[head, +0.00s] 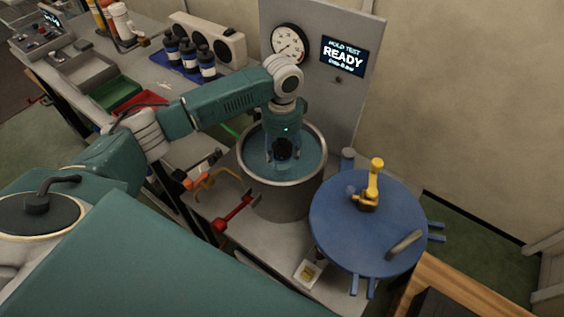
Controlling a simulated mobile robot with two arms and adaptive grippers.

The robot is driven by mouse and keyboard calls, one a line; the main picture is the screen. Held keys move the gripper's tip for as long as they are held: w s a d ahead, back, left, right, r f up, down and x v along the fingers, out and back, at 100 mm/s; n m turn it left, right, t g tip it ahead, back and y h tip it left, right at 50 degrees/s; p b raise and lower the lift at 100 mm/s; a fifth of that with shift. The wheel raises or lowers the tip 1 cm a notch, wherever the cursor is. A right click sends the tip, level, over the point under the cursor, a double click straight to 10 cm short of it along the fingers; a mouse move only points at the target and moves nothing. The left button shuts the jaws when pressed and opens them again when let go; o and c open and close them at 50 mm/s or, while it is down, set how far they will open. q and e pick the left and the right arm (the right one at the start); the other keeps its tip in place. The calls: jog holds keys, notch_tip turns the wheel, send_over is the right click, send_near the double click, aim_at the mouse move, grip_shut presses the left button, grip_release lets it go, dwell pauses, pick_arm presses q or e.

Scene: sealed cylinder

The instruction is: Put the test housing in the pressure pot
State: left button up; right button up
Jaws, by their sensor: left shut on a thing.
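The pressure pot (277,198) is a grey metal cylinder standing open on the bench in the middle of the head view, with teal-blue liquid inside. My left gripper (284,156) points down into the pot's mouth from above. It is shut on a dark object, which I take to be the test housing (283,147). The housing is mostly hidden by the fingers and sits inside the rim outline; I cannot tell whether it touches the bottom. My right gripper is not in view.
A round blue lid (345,235) with a yellow fitting (373,185) lies right of the pot. A panel with a gauge (289,43) and a READY screen (343,57) stands behind. A red-handled valve (234,213) is at the pot's front left. Dark bottles (207,63) stand farther back left.

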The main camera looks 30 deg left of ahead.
aim_at(282, 164)
pick_arm(q)
jog(key=shift+f, duration=0.25)
notch_tip(282, 164, down, 4)
jog(key=shift+r, duration=0.25)
jog(key=shift+f, duration=0.15)
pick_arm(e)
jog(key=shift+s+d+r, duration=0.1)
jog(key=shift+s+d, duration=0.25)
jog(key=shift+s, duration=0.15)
pick_arm(q)
jog(key=o, duration=1.6)
jog(key=shift+f, duration=0.15)
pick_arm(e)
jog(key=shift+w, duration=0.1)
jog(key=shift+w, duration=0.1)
